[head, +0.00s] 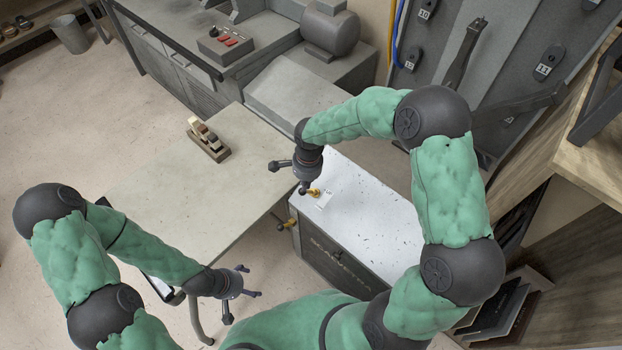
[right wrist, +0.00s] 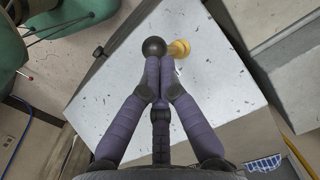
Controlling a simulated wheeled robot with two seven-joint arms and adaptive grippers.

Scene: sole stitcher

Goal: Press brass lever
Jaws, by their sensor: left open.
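A small brass lever (head: 314,192) stands on the speckled white top of a grey cabinet in the head view. In the right wrist view the brass part (right wrist: 179,48) shows beside a black ball knob (right wrist: 154,47). My right gripper (head: 304,186) points down over the white top, right by the lever. Its fingers (right wrist: 158,70) meet at their tips, right at the black knob; I cannot tell if they touch it. My left gripper (head: 249,281) is open and empty, away from the cabinet.
A grey machine bench (head: 220,60) stands behind. A numbered panel (head: 500,60) and wooden shelving (head: 570,150) are to the right. The rest of the white top (head: 375,215) is clear.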

